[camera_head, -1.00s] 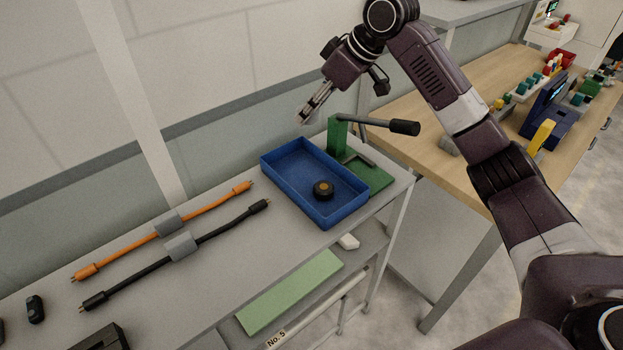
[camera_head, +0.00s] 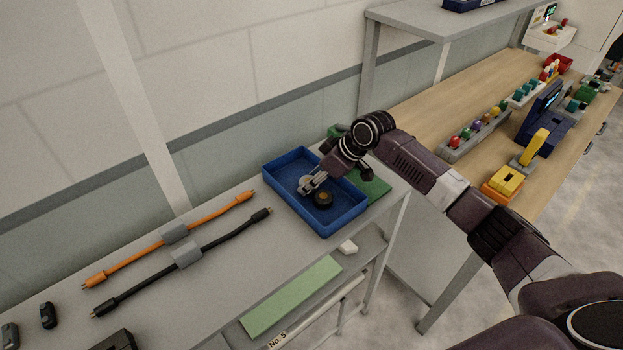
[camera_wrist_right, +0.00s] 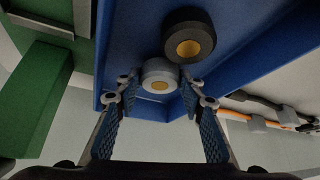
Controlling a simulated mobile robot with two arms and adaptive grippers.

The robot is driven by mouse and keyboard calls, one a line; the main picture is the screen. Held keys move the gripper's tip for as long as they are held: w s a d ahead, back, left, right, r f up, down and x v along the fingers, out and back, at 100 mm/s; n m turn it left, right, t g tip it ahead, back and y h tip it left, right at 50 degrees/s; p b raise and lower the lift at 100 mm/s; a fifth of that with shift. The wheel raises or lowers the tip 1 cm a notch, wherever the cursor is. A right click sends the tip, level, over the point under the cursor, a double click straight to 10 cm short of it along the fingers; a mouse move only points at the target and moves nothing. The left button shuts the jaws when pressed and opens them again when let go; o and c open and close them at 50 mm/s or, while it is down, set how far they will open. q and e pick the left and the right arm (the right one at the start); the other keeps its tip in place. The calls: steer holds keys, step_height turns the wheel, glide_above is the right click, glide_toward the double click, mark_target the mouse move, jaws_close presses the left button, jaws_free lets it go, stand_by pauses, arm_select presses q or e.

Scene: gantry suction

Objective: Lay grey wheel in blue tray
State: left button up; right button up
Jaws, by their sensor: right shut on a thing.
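The blue tray (camera_head: 285,170) sits on the grey bench, and its inside fills much of the right wrist view (camera_wrist_right: 235,50). My right gripper (camera_head: 310,186) is low over the tray's middle. It is shut on the grey wheel (camera_wrist_right: 158,70), a light grey disc with an orange-yellow hub between the fingertips. Whether the wheel touches the tray floor cannot be told. A black wheel (camera_head: 323,199) with a yellow hub lies in the tray close beside it, and it also shows in the right wrist view (camera_wrist_right: 190,36). My left gripper is not in view.
A green fixture (camera_head: 372,186) stands right behind the tray, partly hidden by my right arm. An orange cable (camera_head: 213,210) and a black cable (camera_head: 225,233) lie in grey holders to the left. The tray's far-left part is empty.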

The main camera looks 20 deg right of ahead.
steer(key=shift+f, duration=0.25)
steer(key=shift+f, duration=0.15)
steer(key=o, duration=1.3)
steer(key=shift+r, duration=0.2)
steer(key=shift+s+d+r, duration=0.1)
steer(key=shift+d+r, duration=0.1)
steer(key=shift+r, duration=0.05)
steer(key=b+v, duration=0.2)
steer(key=v, duration=0.9)
steer(key=shift+r+b, duration=0.15)
steer(key=shift+b, duration=0.2)
